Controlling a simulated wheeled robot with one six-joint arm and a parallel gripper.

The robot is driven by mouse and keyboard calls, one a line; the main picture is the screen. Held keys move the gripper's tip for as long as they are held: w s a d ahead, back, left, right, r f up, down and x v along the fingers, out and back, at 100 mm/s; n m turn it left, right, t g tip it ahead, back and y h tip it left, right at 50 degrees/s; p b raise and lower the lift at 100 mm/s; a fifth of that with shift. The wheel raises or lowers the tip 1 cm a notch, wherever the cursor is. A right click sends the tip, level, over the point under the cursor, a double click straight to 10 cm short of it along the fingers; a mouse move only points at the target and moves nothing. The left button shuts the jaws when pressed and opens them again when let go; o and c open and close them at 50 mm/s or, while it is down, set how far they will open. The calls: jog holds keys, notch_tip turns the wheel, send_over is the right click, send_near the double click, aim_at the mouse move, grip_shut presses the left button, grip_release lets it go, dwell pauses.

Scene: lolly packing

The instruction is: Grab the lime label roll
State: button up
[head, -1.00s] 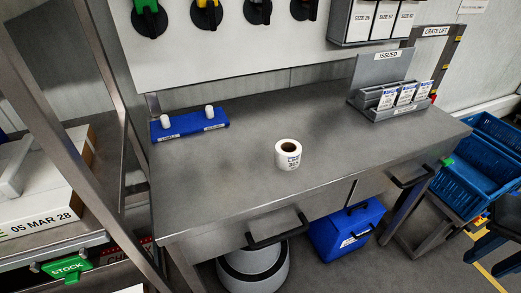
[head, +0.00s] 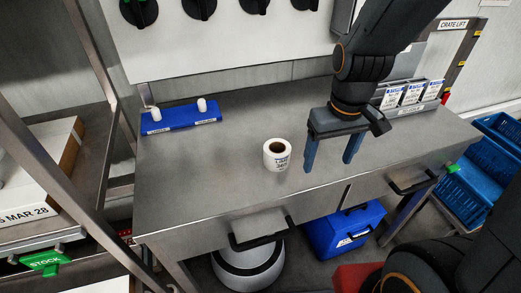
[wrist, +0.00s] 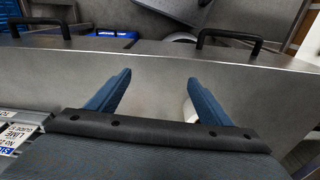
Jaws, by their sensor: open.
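A white label roll (head: 276,155) with a brown core stands upright on the grey steel table, near its middle. Its label has blue and dark print too small to read, so I cannot tell if it is the lime one. My gripper (head: 329,163) is open and empty, pointing down, just right of the roll and apart from it. In the wrist view the two blue fingers of my gripper (wrist: 158,78) are spread over the table. A white edge of the roll (wrist: 188,110) shows there, mostly hidden by the right finger.
A blue rack (head: 181,117) with two white pegs sits at the back left. A grey holder with white cards (head: 411,94) stands at the back right, partly behind my arm. Drawer handles (head: 264,234) stick out in front.

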aim_at(277, 151)
jog(key=w+a+r+n+g+p, duration=0.1)
jog(key=w+a+r+n, duration=0.15)
jog(key=a+n, duration=0.35)
jog(key=w+a+r+n+p, duration=0.25)
jog(key=a+n, duration=0.25)
jog(key=n, duration=0.3)
jog(key=shift+n, duration=0.3)
jog(key=shift+w+a+f+p, duration=0.1)
jog(key=shift+w+f+p, duration=0.15)
jog(key=shift+f, duration=1.15)
jog(key=shift+w+a+f+p, duration=0.1)
jog(key=shift+w+f+p, duration=0.2)
jog(key=shift+f, duration=1.15)
jog(key=shift+w+a+f+p, duration=0.1)
jog(key=shift+f+p, duration=0.25)
jog(key=shift+f, duration=1.05)
jog(key=c, duration=1.2)
